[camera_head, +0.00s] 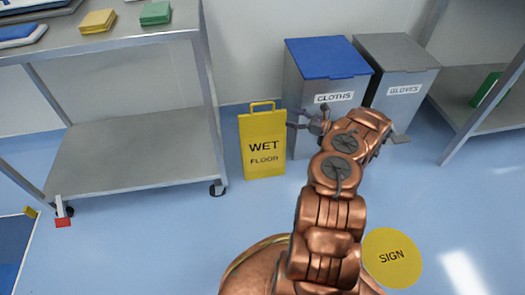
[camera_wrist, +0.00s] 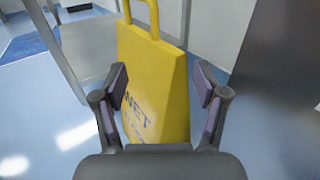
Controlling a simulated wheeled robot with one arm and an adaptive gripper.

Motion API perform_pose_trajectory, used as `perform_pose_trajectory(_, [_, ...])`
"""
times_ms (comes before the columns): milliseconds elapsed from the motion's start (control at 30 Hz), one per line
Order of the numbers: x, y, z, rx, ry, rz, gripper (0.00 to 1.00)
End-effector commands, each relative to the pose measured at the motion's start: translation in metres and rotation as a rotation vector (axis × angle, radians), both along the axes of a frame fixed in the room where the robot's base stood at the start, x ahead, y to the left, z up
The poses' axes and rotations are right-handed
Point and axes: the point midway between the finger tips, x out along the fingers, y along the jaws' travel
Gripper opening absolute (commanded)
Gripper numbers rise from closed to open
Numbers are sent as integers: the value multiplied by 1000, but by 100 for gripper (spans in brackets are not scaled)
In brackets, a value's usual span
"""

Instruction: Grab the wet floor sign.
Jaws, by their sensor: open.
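The yellow wet floor sign (camera_head: 263,145) stands upright on the blue floor, between a steel trolley and a bin, with a handle loop on top. My gripper (camera_head: 299,119) is at the sign's right edge in the head view. In the wrist view the sign (camera_wrist: 155,75) stands between the two spread fingers of my gripper (camera_wrist: 164,92), its handle reaching past the top of the picture. A gap shows between the sign and the right finger; the sign's left edge is close to the left finger. The gripper is open and has not closed on it. The sign's lower part is hidden by my gripper.
A steel trolley (camera_head: 130,150) stands left, with yellow and green cloth stacks on top. A blue-lidded cloths bin (camera_head: 318,85) and a gloves bin (camera_head: 403,80) stand right behind my arm. A yellow floor disc (camera_head: 391,258) reads SIGN.

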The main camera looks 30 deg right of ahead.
Motion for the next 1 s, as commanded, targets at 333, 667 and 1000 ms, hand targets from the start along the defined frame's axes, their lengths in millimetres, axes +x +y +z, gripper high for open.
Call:
perform_pose_trajectory(333, [19,11,4,-2,-1,0,72])
perform_pose_trajectory(667, [48,29,13,-1,-1,1,72])
perform_pose_trajectory(1000, [55,33,15,-1,0,-1,70])
